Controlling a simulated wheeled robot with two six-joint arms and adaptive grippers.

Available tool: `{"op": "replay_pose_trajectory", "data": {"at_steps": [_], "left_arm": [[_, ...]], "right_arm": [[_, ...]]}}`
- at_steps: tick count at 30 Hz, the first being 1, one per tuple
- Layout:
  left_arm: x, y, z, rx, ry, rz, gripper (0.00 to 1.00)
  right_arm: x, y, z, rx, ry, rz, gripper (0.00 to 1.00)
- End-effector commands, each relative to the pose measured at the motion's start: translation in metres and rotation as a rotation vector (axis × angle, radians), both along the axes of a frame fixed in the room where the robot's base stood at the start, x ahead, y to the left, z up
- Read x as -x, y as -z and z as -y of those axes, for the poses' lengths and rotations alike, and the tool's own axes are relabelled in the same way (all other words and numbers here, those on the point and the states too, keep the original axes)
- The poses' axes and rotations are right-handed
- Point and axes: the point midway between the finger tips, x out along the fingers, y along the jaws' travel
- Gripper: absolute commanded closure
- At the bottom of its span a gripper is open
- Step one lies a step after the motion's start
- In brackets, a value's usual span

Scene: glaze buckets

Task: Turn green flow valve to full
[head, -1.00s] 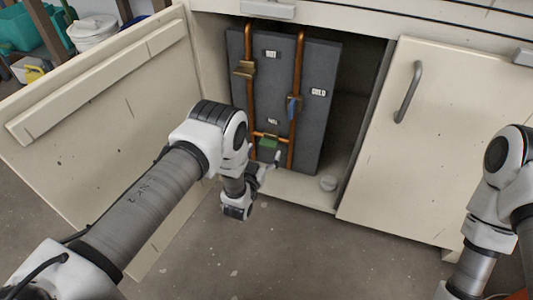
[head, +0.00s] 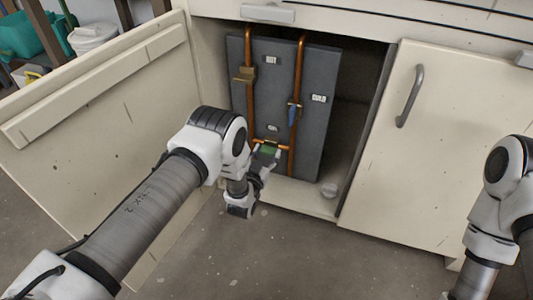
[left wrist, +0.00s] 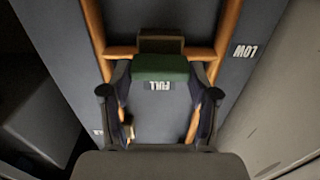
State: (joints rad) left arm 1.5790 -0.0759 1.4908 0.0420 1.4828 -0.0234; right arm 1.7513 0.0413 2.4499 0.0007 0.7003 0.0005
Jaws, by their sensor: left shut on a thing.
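The green flow valve (head: 267,149) sits on the short copper cross pipe low on the grey panel inside the open cabinet. In the left wrist view its green handle (left wrist: 160,67) lies crosswise, with a "FULL" label (left wrist: 158,86) right beside it, upside down. My left gripper (head: 265,159) is at the valve, and its two fingers (left wrist: 160,76) stand on either side of the green handle, shut on it. A "LOW" label (left wrist: 246,51) shows farther right. My right arm is at the right edge of the head view; its gripper is out of view.
A brass valve (head: 244,74) is on the left copper pipe and a blue-handled valve (head: 293,113) on the right one. Open cabinet door (head: 100,100) is at left; another door (head: 440,150) is at right.

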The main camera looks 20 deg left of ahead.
Motion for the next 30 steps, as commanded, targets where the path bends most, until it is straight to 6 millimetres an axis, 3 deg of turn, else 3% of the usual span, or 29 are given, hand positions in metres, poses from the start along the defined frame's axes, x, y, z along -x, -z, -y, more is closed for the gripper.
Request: {"op": "replay_pose_trajectory", "data": {"at_steps": [11, 30], "left_arm": [[0.001, -0.001, 0.001, -0.194, 0.001, 0.006, 0.75], [0.001, 0.001, 0.004, -0.792, 0.001, 0.025, 0.75]], "right_arm": [[0.001, -0.010, 0.000, 0.000, -0.002, -0.001, 0.60], [0.001, -0.027, 0.000, 0.000, -0.002, -0.002, 0.60]]}}
